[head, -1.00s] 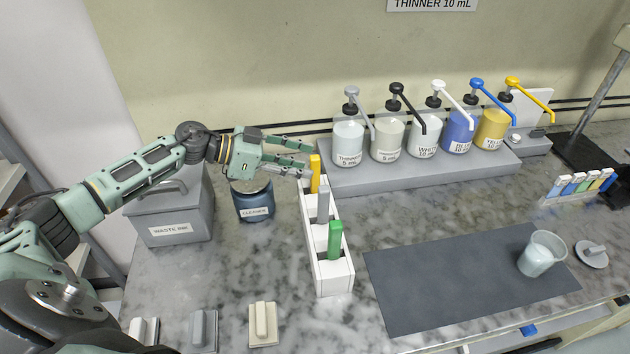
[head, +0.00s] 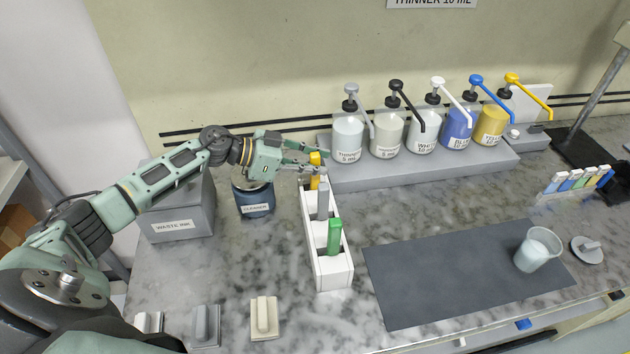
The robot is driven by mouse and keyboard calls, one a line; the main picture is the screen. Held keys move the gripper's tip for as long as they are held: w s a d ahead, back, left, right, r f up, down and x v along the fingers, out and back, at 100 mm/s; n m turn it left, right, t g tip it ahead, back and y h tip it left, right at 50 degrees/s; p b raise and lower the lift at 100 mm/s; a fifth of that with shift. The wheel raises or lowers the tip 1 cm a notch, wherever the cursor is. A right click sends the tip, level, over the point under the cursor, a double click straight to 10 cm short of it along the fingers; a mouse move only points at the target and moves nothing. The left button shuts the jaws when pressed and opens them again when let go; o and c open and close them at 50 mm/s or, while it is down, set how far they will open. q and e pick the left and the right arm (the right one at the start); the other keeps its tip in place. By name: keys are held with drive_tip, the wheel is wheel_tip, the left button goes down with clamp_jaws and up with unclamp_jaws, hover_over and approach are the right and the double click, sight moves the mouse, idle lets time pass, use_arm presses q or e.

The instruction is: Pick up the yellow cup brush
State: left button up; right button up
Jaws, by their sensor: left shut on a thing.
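The yellow cup brush (head: 315,183) stands upright in the back slot of a white rack (head: 332,275). My left gripper (head: 312,166) is shut on the upper part of its handle, with the yellow top showing above the fingers. The lower end of the brush is hidden inside the rack. A grey brush (head: 322,202) and a green brush (head: 334,238) stand in the slots in front of it. My right gripper is not in view.
A blue cleaner jar (head: 255,200) and a grey waste ink box (head: 178,215) stand left of the rack. Pump bottles (head: 388,138) stand on a grey step (head: 420,170) at the back right. A cup (head: 537,250) sits on the dark mat (head: 440,280).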

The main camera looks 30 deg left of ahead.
use_arm(q)
clamp_jaws()
drive_tip(key=shift+r, duration=0.15)
drive_tip(key=shift+r, duration=0.25)
wheel_tip(320, 180, up, 17)
drive_tip(key=b, duration=0.2)
drive_tip(key=shift+r, duration=0.1)
